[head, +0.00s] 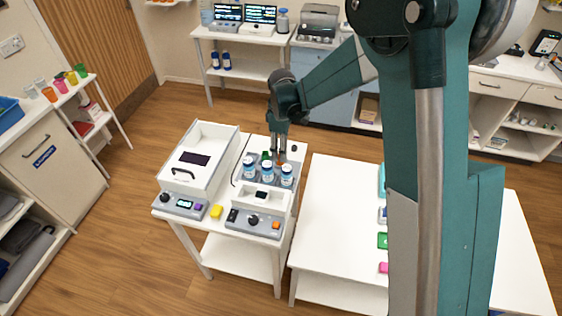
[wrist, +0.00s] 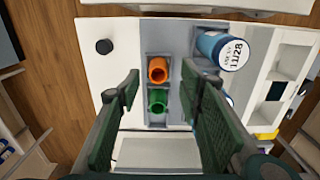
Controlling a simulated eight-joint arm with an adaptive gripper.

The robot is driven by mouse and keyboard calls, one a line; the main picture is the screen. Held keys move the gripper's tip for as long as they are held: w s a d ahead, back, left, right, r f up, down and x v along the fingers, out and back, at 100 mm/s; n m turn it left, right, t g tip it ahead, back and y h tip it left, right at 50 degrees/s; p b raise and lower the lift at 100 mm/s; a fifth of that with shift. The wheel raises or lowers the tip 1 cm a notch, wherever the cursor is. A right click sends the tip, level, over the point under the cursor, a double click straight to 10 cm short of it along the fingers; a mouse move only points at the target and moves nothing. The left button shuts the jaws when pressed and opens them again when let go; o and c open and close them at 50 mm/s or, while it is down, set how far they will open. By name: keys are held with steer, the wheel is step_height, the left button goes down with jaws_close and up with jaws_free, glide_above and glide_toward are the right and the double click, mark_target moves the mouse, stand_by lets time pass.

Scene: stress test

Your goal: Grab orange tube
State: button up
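The orange tube (wrist: 158,69) stands in a grey rack slot, its round open top facing the wrist camera. A green tube (wrist: 158,101) stands in the slot beside it, just below it in the wrist view. My gripper (wrist: 160,80) is open, with one dark green finger on each side of the tube column and nothing held. The fingers appear above the tubes; I cannot tell whether they touch anything. In the head view my gripper (head: 279,146) points down over the back of the rack, where the orange tube is mostly hidden.
Blue-and-white labelled bottles (head: 267,170) stand in the rack's front; one bottle (wrist: 222,50) is close to my right finger in the wrist view. A white device (head: 200,160) stands left of the rack. A white table (head: 335,215) to the right has bare room.

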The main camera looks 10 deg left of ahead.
steer(key=shift+w+a+f, duration=0.15)
steer(key=shift+f, duration=2.4)
steer(key=c, duration=0.9)
